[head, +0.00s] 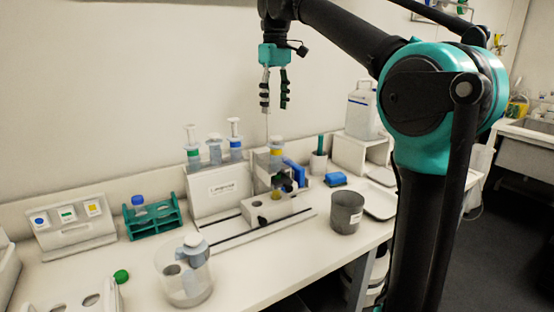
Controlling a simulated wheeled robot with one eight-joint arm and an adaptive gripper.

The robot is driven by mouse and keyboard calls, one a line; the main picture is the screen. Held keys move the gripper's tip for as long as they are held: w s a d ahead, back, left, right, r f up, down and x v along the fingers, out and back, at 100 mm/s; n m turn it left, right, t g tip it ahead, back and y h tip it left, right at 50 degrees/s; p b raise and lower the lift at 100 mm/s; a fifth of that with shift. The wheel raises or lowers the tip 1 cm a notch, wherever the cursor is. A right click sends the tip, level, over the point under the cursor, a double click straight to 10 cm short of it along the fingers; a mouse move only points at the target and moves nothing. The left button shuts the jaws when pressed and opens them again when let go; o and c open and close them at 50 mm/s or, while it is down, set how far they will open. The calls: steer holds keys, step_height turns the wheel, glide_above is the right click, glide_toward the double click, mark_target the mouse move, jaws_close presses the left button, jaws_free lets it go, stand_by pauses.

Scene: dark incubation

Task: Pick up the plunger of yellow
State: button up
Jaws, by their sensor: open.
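The syringe-like plunger with a yellow band (276,152) stands upright at the right end of the white labelled rack (221,190), behind the white block. My gripper (274,108) points down, well above the yellow-banded plunger, apart from it. Its two dark fingers are spread with nothing between them. Two taller plungers with white tops stand in the rack to the left: one with a green band (193,153) and one with a blue band (235,143). The lower part of the yellow-banded piece is partly hidden by blue and white parts in front of it.
A grey cup (346,212), a clear beaker (183,285) and a green tube rack (152,217) stand on the bench. A blue block (335,179) and a white jug (363,110) are at the right. The air around my gripper is clear, with the wall behind.

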mark_target(276, 144)
step_height(276, 144, down, 9)
steer(key=shift+r, duration=0.2)
steer(key=shift+w+d+f, duration=0.15)
steer(key=shift+f, duration=2.45)
steer(key=c, duration=0.7)
